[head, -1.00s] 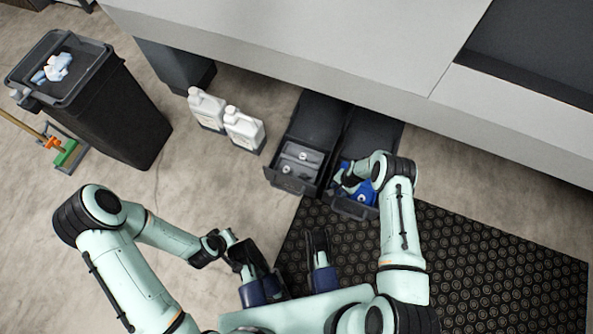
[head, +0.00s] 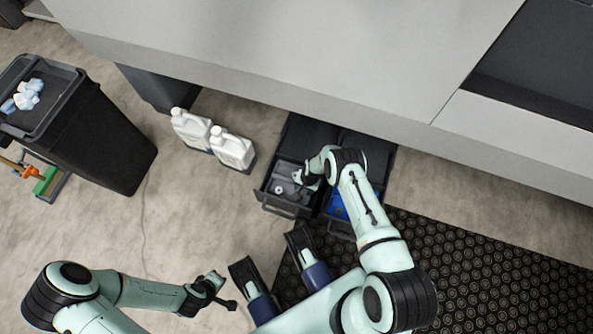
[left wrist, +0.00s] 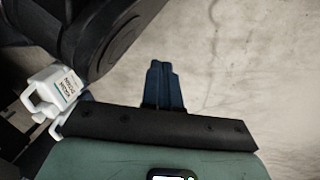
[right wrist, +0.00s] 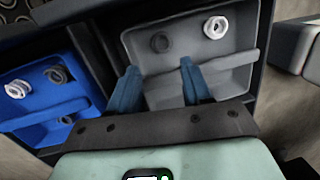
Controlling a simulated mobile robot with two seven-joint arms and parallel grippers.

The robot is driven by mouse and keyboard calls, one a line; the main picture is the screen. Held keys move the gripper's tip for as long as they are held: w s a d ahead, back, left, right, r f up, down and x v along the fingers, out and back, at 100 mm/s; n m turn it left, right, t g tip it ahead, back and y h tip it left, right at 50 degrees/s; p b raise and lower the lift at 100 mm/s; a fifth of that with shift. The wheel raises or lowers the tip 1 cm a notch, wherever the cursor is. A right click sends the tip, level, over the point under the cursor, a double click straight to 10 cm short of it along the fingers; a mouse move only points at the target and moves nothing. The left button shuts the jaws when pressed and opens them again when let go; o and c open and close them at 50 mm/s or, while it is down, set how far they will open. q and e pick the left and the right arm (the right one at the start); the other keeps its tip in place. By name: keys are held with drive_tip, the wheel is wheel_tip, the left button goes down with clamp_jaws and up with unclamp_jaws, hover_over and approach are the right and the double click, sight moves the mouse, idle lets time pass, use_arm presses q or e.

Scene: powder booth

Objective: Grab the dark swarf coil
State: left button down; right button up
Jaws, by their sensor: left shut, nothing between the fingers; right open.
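A dark coil (right wrist: 160,42) lies in the grey tray (right wrist: 215,72) of the left drawer, beside a white coil (right wrist: 215,27). Another dark coil (right wrist: 57,74) lies in the blue tray (right wrist: 40,112) of the neighbouring drawer, beside a white coil (right wrist: 18,89). My right gripper (right wrist: 158,66) is open and empty above the grey tray, with the tray's dark coil showing beyond and between its fingertips. In the head view, my right gripper (head: 303,183) partly hides the grey tray. My left gripper (left wrist: 161,64) is shut and empty over bare floor, away from the drawers.
Two white jugs (head: 231,149) stand left of the drawers. A black bin (head: 105,145) and a green-headed broom (head: 45,181) are farther left. The booth's pale body (head: 290,55) overhangs behind the drawers. A black mat (head: 480,270) lies at right.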

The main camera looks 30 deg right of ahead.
drive_tip(key=f, duration=0.2)
drive_tip(key=shift+w+a+f+b, duration=0.1)
drive_tip(key=shift+a+f+b, duration=0.1)
drive_tip(key=shift+f+b, duration=0.2)
drive_tip(key=f+b, duration=0.1)
drive_tip(key=f, duration=0.1)
drive_tip(key=a+f+b, duration=0.1)
drive_tip(key=f, duration=0.1)
drive_tip(key=shift+w+a+f+b, duration=0.1)
drive_tip(key=shift+w+f+b, duration=0.1)
drive_tip(key=shift+f+b, duration=0.15)
drive_tip(key=shift+f, duration=0.35)
use_arm(q)
drive_tip(key=s+a+f+g, duration=0.1)
drive_tip(key=s+f+g, duration=0.2)
drive_tip(key=s+f, duration=0.2)
drive_tip(key=s, duration=0.3)
drive_tip(key=shift+n, duration=0.3)
use_arm(e)
drive_tip(key=c, duration=0.8)
use_arm(q)
drive_tip(key=shift+s, duration=0.1)
